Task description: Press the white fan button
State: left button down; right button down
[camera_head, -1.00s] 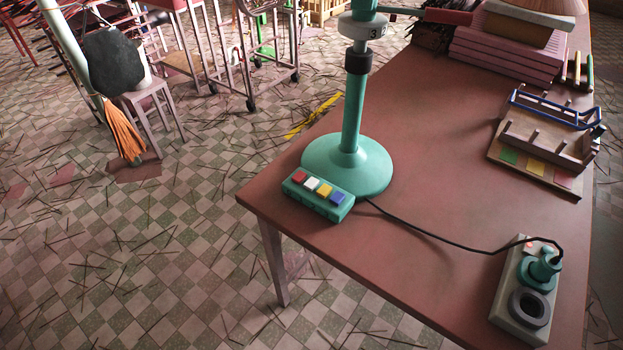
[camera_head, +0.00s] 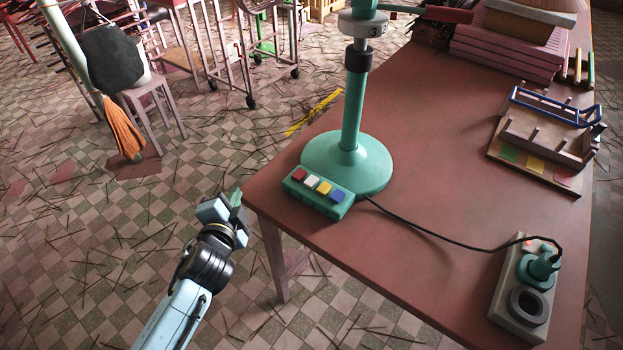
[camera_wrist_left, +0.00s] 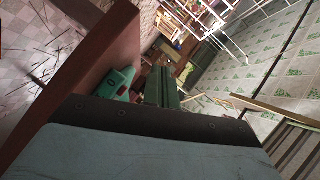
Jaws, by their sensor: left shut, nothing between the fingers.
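The white fan button (camera_head: 311,182) sits on a green button box (camera_head: 318,199) at the foot of the fan's green stand (camera_head: 347,168). It stands between a red button (camera_head: 299,175) and a yellow button (camera_head: 324,188), with a blue one (camera_head: 337,196) at the end. My left gripper (camera_head: 236,196) is shut and empty, just off the table's left corner, to the left of the box and apart from it. In the left wrist view, the shut fingers (camera_wrist_left: 161,88) show, with a green shape that looks like the box (camera_wrist_left: 118,82) beside them. My right gripper is not in view.
The brown table (camera_head: 430,180) has its left corner close to my left gripper. A black cable (camera_head: 440,235) runs from the stand to a socket block (camera_head: 524,290). A wooden rack (camera_head: 545,140) stands at the right. The table's middle is clear.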

pick_arm(q)
jog(key=w+d+r+m+t+h, duration=0.35)
jog(key=d+r+m, duration=0.35)
jog(key=r, duration=0.4)
jog(key=d+r+m+g+h, duration=0.35)
jog(key=d+m+h, duration=0.25)
jog(key=m, duration=0.5)
jog(key=d+r+m+g+h, duration=0.35)
jog(key=d+m+h, duration=0.25)
jog(key=m, duration=0.4)
jog(key=w+a+f+m+g+y, duration=0.1)
jog(key=w+f+m+g+y, duration=0.1)
jog(key=m, duration=0.5)
jog(key=w+a+f+m+g+y, duration=0.2)
jog(key=f+m+g+y, duration=0.3)
jog(key=m, duration=0.3)
jog(key=shift+a+f+y, duration=0.25)
jog(key=shift+f+y, duration=0.3)
jog(key=shift+f, duration=0.15)
